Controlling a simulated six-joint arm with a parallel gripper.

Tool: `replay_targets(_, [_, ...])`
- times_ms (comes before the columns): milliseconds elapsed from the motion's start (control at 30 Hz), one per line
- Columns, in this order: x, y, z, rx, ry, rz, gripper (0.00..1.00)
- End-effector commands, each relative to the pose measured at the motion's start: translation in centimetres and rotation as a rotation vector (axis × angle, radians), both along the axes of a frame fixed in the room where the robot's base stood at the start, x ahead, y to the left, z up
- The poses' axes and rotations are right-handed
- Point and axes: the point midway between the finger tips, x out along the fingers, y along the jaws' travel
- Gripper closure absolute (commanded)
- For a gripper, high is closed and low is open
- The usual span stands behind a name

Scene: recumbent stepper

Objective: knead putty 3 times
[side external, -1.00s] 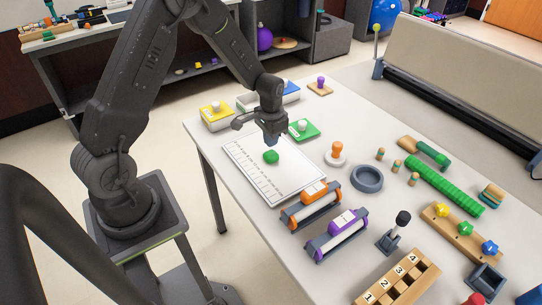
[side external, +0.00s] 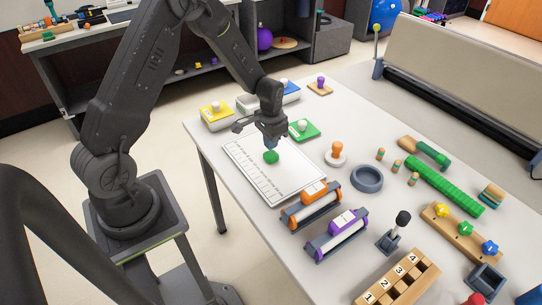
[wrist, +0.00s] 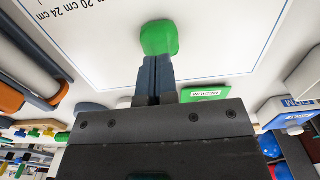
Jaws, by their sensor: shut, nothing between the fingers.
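The green putty (side external: 271,157) is a small lump on a white board with ruler markings (side external: 290,184). In the wrist view the putty (wrist: 160,38) lies right at my fingertips. My gripper (side external: 270,145) points down over the putty, with its fingers together and nothing between them. In the wrist view the closed fingers (wrist: 157,66) meet the putty's near edge; I cannot tell whether they press into it or only hover against it.
Orange (side external: 312,201) and purple (side external: 340,232) rollers, a white-based orange knob (side external: 337,153) and a grey ring (side external: 367,178) stand in front and to the right.

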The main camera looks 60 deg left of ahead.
Motion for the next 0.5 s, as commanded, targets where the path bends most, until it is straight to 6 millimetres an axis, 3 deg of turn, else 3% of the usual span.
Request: replay_targets(500, [0.03, 0.01, -0.41, 0.0, -0.001, 0.0, 1.0])
